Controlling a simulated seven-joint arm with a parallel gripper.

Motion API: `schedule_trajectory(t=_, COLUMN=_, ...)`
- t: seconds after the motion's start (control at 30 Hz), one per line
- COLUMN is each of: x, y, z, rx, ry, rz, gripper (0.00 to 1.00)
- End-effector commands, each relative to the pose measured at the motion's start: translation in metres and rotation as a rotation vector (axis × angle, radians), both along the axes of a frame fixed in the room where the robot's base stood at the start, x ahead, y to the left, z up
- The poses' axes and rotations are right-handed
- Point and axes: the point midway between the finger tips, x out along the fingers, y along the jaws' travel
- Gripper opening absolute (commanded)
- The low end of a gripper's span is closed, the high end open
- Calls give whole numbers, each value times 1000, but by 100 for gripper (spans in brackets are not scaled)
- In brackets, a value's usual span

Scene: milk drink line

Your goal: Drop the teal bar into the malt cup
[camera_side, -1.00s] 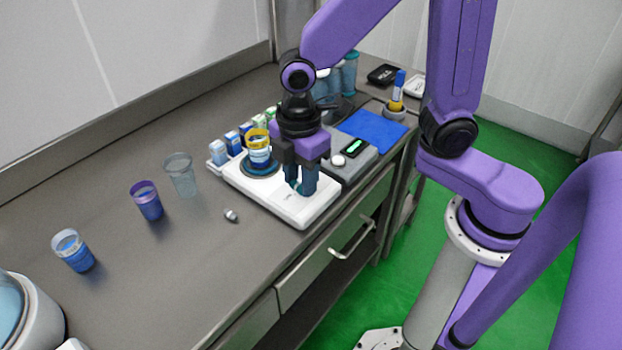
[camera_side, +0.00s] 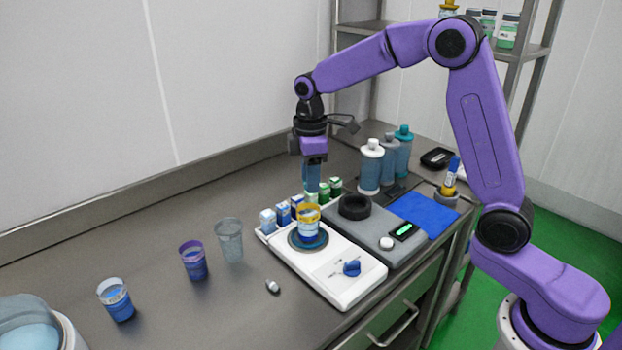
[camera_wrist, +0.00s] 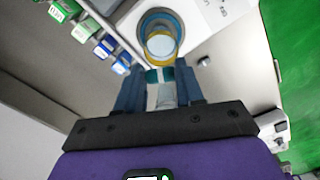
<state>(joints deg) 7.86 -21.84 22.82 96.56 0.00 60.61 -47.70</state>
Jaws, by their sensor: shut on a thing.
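My gripper (camera_side: 313,188) points down above the row of small boxes, behind the yellow-rimmed cup. In the wrist view its blue fingers (camera_wrist: 159,74) are shut on a small teal-and-white piece, which I take as the teal bar (camera_wrist: 160,92). In the side view the fingers hide that piece. The yellow-rimmed cup (camera_side: 309,227) stands upright on the round dark pad of the white stirrer plate; it also shows just beyond the fingertips in the wrist view (camera_wrist: 161,44). No readable label shows which cup is the malt cup.
Blue and green boxes (camera_side: 297,205) line the plate's back edge. A purple-rimmed cup (camera_side: 194,261), a white-rimmed cup (camera_side: 116,300) and a grey cup (camera_side: 229,240) stand to the left. Bottles (camera_side: 371,168) stand behind right. A small metallic piece (camera_side: 273,286) lies on the table.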

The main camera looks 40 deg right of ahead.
Motion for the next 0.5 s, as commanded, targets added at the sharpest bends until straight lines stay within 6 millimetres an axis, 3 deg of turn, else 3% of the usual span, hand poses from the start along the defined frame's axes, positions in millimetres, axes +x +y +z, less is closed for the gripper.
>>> schedule_trajectory(t=0.5, x=-1, y=0, z=-34, rx=0, ry=1, rz=1, gripper=9)
